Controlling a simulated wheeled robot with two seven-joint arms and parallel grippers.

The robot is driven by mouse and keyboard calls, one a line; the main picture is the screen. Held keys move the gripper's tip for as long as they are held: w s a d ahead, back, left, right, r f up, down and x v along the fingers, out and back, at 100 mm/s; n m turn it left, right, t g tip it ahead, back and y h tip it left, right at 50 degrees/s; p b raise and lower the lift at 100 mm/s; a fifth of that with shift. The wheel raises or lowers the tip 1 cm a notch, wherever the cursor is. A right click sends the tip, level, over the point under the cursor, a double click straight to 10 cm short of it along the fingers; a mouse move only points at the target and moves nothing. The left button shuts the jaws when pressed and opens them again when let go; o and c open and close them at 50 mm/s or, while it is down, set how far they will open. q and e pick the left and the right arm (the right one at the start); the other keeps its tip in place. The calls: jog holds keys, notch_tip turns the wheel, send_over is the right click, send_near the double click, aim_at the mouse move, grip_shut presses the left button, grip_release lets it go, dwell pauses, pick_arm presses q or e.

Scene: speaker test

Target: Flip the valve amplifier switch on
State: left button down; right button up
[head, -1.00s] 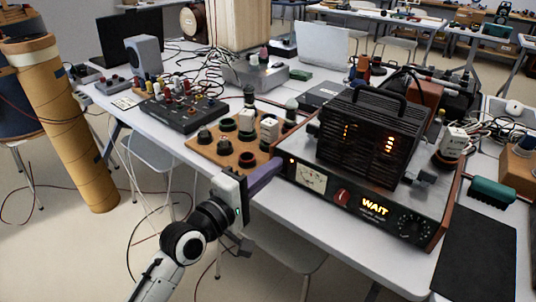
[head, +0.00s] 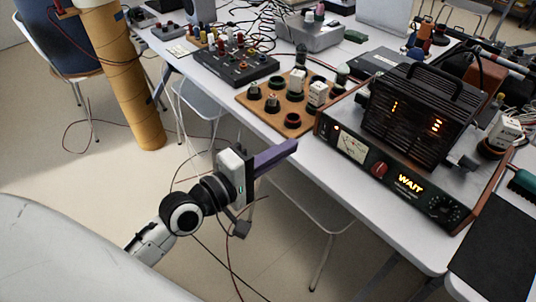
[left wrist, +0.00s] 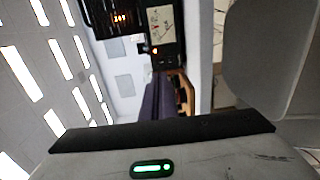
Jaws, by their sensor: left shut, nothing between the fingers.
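The valve amplifier (head: 408,187) stands on the table at the right in the head view, with a black cage on top. Its front panel has a lit meter (head: 351,144), a red knob (head: 379,170) and a glowing WAIT display (head: 410,184). A small lit lamp is at the panel's left end; I cannot make out the switch lever. My left gripper (head: 293,147) is shut and empty, its purple fingers pointing toward the amplifier's left front end, seemingly apart from it. In the left wrist view the fingers (left wrist: 160,103) point toward the amplifier's meter (left wrist: 162,22). My right gripper is out of view.
A wooden board (head: 288,105) with sockets and valves lies left of the amplifier. A black mixer box (head: 235,62) stands behind it. A black mat (head: 495,252) lies at the right.

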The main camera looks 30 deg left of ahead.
pick_arm(q)
jog(key=shift+v, duration=2.15)
jog(key=s+d+f+m+g+y+p, duration=0.1)
jog(key=s+d+f+m+g+p, duration=0.1)
jog(key=s+f+m, duration=0.5)
jog(key=s+d+f+m+g+y+p, duration=0.2)
jog(key=s+f+m+g+p, duration=0.2)
jog(key=f, duration=1)
jog(key=s+m+g, duration=0.1)
jog(key=s+m, duration=0.2)
jog(key=m, duration=0.2)
jog(key=shift+s+d+g+y, duration=0.15)
jog(key=shift+s+g+y, duration=0.15)
